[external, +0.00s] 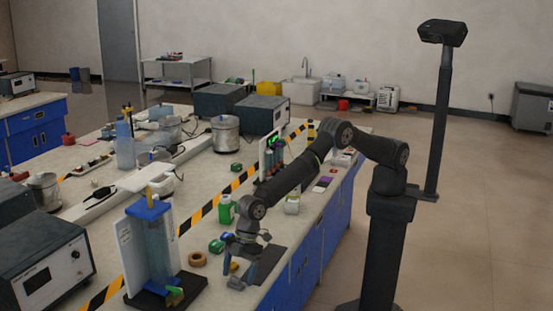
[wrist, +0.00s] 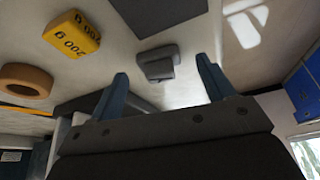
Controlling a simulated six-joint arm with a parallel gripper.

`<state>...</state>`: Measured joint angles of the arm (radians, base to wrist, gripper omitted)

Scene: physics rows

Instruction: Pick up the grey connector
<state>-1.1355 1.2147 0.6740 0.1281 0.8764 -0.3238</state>
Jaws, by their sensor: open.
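The grey connector (wrist: 158,62) is a small dark grey block on the light tabletop in the wrist view. It lies beyond my fingertips and shows in the gap between them. My gripper (wrist: 161,69) is open, with one blue-grey finger on each side of that gap and nothing held. In the external view my gripper (external: 242,281) points down, low over the front of the bench. I cannot make out the connector there; my gripper seems to hide it. Whether the fingers are level with the connector cannot be told.
A yellow 200 g weight (wrist: 72,33) and a tan tape roll (wrist: 25,86) lie to the left in the wrist view. A dark mat (external: 268,262) lies beside my gripper. A stand with a blue-topped cylinder (external: 150,212) is further left. The bench edge is close on the right.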

